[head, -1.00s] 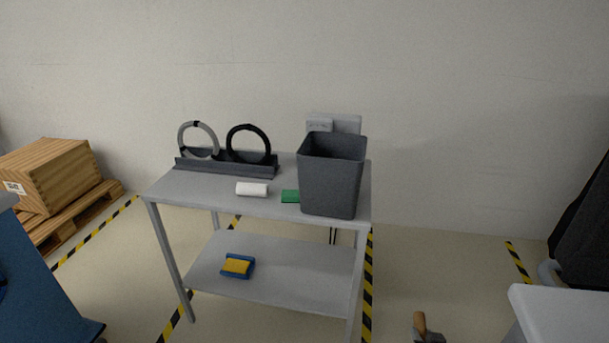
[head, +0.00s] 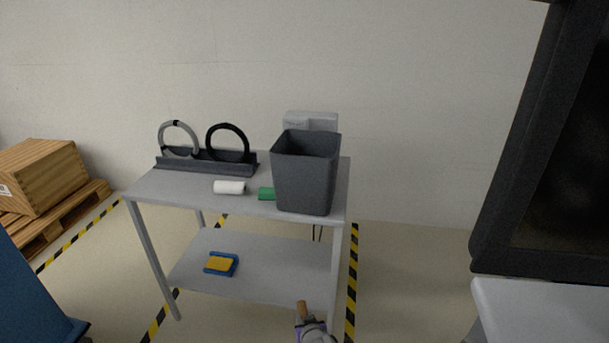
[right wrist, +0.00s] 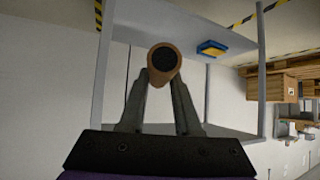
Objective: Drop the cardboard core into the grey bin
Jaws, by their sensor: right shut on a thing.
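The cardboard core (head: 303,308) is a short brown tube, low in the head view, in front of the cart's lower shelf. My right gripper (head: 307,320) is shut on it. In the right wrist view the core (right wrist: 163,60) shows its dark open end between the two fingers of my right gripper (right wrist: 163,78). The grey bin (head: 305,175) is a tall, dark, open-topped bin standing upright at the right end of the cart's top. The core is below the bin and apart from it. The bin's inside floor is hidden. My left gripper is not in view.
The grey cart (head: 150,186) also bears a rack with two rings (head: 205,166), a white roll (head: 229,187) and a green block (head: 266,194). A blue-and-yellow item (head: 221,263) lies on its lower shelf. A large dark-framed thing (head: 500,250) stands close at right above a white surface (head: 540,305).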

